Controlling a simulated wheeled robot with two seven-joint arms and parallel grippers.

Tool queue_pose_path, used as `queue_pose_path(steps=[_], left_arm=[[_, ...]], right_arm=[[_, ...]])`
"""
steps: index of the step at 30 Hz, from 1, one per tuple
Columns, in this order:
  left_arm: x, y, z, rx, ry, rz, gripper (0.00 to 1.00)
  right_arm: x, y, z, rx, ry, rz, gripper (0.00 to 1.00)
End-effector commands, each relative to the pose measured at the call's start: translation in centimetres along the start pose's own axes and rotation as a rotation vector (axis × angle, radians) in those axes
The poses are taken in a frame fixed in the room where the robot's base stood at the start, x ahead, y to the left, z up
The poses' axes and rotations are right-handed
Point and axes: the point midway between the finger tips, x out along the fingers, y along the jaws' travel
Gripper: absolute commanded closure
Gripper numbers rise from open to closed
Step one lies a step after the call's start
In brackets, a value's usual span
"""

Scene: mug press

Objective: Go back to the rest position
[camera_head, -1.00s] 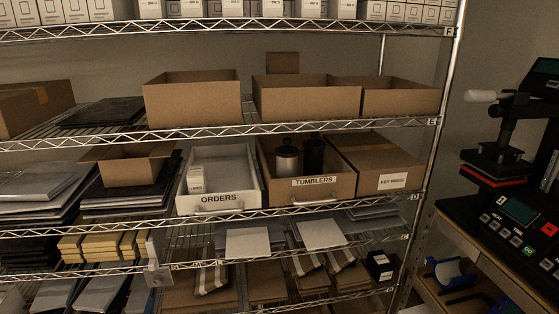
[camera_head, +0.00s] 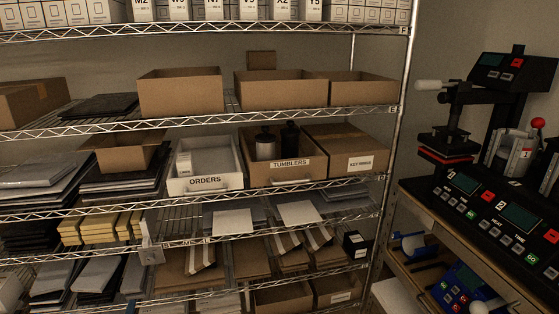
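Neither of my grippers shows in the head view, so I cannot see whether they are open, shut or holding anything. The task names no object. Ahead is a wire shelf rack (camera_head: 200,123) with several levels. A white ORDERS bin (camera_head: 206,185) with a white box inside stands on a middle shelf. To its right is an open cardboard TUMBLERS box (camera_head: 290,170) with two dark-topped tumblers in it, one silver (camera_head: 265,143) and one black (camera_head: 290,140).
A closed KEY RINGS box (camera_head: 345,148) stands right of the tumblers. At the right, black press machines (camera_head: 480,200) stand on a bench, with a blue device (camera_head: 462,288) below. Bare wall shows between rack and presses.

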Motion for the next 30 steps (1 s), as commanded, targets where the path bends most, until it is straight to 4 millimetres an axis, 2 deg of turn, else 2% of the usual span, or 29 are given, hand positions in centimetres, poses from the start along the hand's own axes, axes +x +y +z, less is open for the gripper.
queue_pose_path(steps=[8,14,24,30], left_arm=[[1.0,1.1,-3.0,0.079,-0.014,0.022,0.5],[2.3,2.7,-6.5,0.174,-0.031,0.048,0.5],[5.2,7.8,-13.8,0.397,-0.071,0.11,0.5],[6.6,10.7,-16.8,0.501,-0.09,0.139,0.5]], right_arm=[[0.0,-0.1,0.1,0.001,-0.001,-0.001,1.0],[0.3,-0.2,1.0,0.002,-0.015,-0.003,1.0],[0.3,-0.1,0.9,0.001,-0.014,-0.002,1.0],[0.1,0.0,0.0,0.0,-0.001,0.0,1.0]])
